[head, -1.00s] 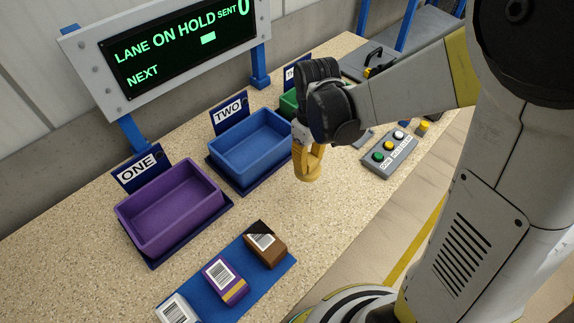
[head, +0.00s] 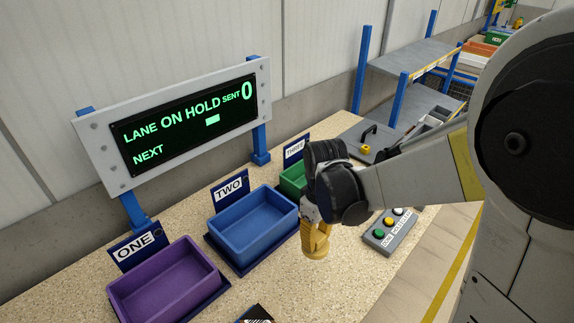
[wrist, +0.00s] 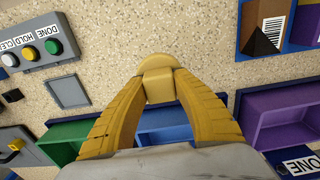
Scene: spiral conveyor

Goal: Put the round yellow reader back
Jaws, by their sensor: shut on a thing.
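My gripper (head: 315,250) is shut on the round yellow reader and holds it above the speckled worktop, in front of the blue bin. In the wrist view the yellow reader (wrist: 158,80) sits between the two yellow fingers, with its rounded end pointing away from my palm. In the head view the reader is hard to tell from the yellow fingers. A flat grey square plate (wrist: 68,91) lies empty on the worktop, left of the reader in the wrist view; my arm hides it in the head view.
Purple bin ONE (head: 165,285), blue bin TWO (head: 255,225) and green bin THREE (head: 293,178) stand along the back. A button box (head: 385,235) is right of my gripper. The sign (head: 190,120) reads "LANE ON HOLD". A black-handled lid (head: 367,138) and shelves (head: 415,60) are beyond.

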